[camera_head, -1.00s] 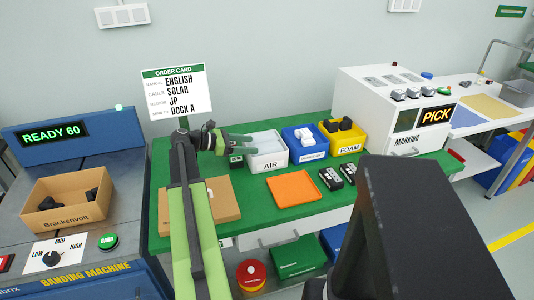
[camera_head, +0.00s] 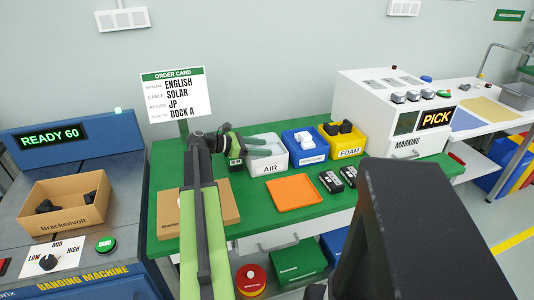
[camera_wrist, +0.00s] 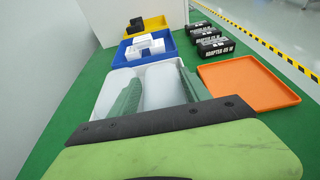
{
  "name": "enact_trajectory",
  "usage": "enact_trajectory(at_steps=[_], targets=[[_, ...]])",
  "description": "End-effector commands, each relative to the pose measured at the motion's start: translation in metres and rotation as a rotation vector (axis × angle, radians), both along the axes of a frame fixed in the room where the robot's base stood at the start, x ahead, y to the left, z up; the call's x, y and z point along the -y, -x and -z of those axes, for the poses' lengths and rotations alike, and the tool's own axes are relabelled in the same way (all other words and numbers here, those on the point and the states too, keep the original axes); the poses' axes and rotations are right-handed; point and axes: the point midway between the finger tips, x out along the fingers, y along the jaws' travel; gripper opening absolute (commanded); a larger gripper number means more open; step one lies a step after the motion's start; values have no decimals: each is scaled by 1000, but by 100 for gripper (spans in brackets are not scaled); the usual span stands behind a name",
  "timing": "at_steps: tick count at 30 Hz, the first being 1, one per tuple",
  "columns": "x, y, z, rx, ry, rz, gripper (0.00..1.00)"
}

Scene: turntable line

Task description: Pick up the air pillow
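The white AIR bin (camera_head: 258,172) stands on the green table, left of the blue bin. White air pillows lie in it; one air pillow (camera_wrist: 161,86) shows between my green fingers in the wrist view, where the bin's rim (camera_wrist: 97,108) is also seen. My gripper (camera_head: 262,147) reaches over the bin's left side in the head view. In the wrist view my gripper (camera_wrist: 158,84) has its fingers apart, on either side of that pillow. Whether they touch it cannot be told. The fingers' bases hide the near part of the bin.
A blue bin of white blocks (camera_head: 312,159) and a yellow FOAM bin (camera_head: 350,153) stand right of the AIR bin. An orange tray (camera_head: 294,193) and black adapters (camera_head: 331,181) lie in front.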

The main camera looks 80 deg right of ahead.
Motion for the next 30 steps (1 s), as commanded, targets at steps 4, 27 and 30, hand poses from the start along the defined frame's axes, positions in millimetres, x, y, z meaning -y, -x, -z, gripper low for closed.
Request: enact_trajectory(at_steps=[4,27,30], targets=[[0,0,0,0,0,0,18],[-40,31,-76,0,0,-1,18],[-59,47,-90,0,0,0,18]])
